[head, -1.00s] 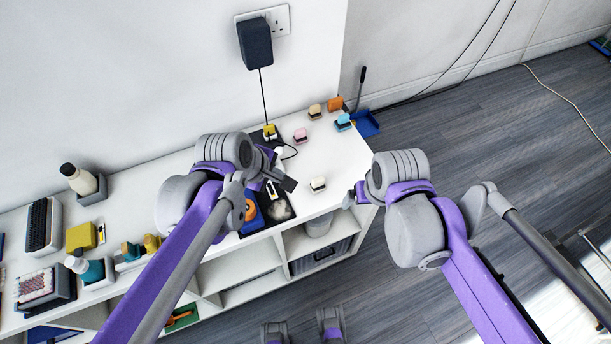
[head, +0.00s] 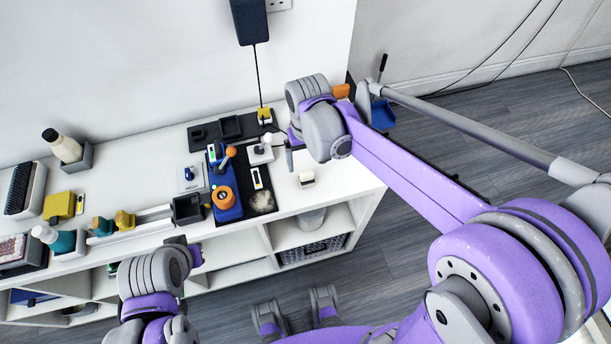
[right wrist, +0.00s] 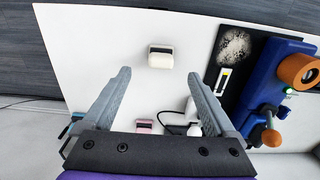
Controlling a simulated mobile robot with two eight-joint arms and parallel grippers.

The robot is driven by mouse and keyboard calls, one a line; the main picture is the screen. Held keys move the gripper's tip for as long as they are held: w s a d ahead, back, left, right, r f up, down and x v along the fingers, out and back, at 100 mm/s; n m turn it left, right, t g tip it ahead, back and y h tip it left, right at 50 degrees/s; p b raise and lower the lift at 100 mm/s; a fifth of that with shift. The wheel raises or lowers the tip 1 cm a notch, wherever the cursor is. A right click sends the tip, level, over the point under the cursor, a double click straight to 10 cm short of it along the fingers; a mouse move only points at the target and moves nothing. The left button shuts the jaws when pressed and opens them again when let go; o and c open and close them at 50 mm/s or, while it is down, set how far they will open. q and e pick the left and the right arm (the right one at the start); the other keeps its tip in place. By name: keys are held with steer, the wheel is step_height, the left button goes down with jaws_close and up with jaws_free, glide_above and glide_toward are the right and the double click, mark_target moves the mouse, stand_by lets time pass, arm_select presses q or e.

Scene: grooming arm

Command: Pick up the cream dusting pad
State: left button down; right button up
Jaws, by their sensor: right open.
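The cream dusting pad (head: 306,178) is a small block with a cream top and a dark lower part, on the white counter near its right front edge. In the right wrist view the pad (right wrist: 161,57) lies just beyond and between my open fingertips, apart from them. My right gripper (head: 290,155) is above the counter, just left of and behind the pad in the head view; its two fingers (right wrist: 158,77) are spread and empty. My left gripper (head: 188,248) is low in front of the counter, mostly hidden by its own arm, so its jaws cannot be made out.
A dark mat carries a blue device (head: 225,192) with an orange roll and a furry patch (head: 262,201), left of the pad. A pink pad (right wrist: 146,126) and a white item (right wrist: 178,120) are near my right fingers. Bare counter surrounds the cream pad.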

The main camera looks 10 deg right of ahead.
mark_target(307, 172)
step_height(307, 172, down, 8)
steer(key=shift+r+b, duration=0.2)
steer(key=shift+b, duration=0.1)
steer(key=c, duration=1.4)
step_height(307, 172, up, 10)
steer(key=shift+r+p, duration=0.1)
steer(key=shift+p, duration=0.45)
steer(key=shift+c, duration=0.2)
